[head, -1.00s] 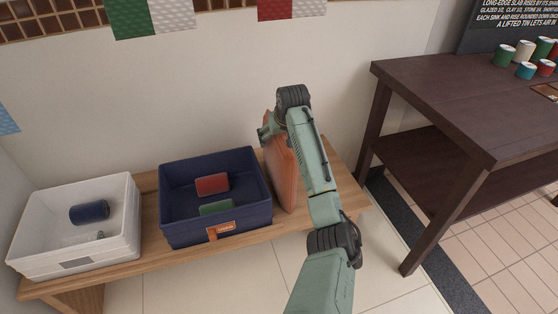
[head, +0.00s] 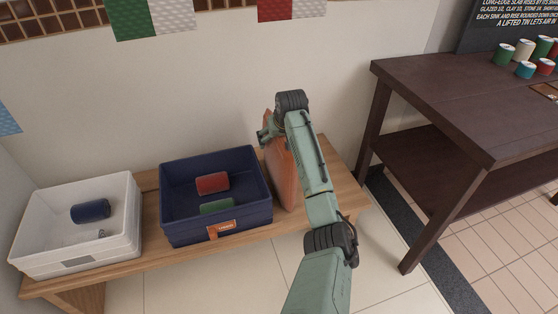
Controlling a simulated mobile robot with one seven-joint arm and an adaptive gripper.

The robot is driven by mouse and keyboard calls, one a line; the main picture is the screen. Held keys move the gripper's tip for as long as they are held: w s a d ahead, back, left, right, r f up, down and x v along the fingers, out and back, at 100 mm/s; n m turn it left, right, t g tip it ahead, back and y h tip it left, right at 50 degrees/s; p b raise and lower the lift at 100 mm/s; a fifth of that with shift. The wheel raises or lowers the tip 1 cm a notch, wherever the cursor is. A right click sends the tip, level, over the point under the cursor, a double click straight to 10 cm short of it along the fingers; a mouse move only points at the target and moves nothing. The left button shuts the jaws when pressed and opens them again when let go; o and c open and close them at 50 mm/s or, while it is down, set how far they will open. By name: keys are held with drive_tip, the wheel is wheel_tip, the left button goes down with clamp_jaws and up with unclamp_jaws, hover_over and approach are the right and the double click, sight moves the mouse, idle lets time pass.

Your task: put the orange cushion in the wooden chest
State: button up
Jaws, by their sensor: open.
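The orange cushion (head: 283,178) stands on edge on the wooden bench, just right of the navy bin, partly hidden by my arm. My gripper (head: 265,133) is at the cushion's upper left edge, mostly hidden behind my wrist. It is open; whether its fingers touch the cushion cannot be seen. No wooden chest is in view.
The navy bin (head: 181,232) holds a red roll (head: 212,183) and a green one (head: 216,206). A white bin (head: 36,262) with a blue roll (head: 90,210) stands left on the bench (head: 150,205). A dark table (head: 450,110) with several cans stands right.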

clamp_jaws()
idle(1.0)
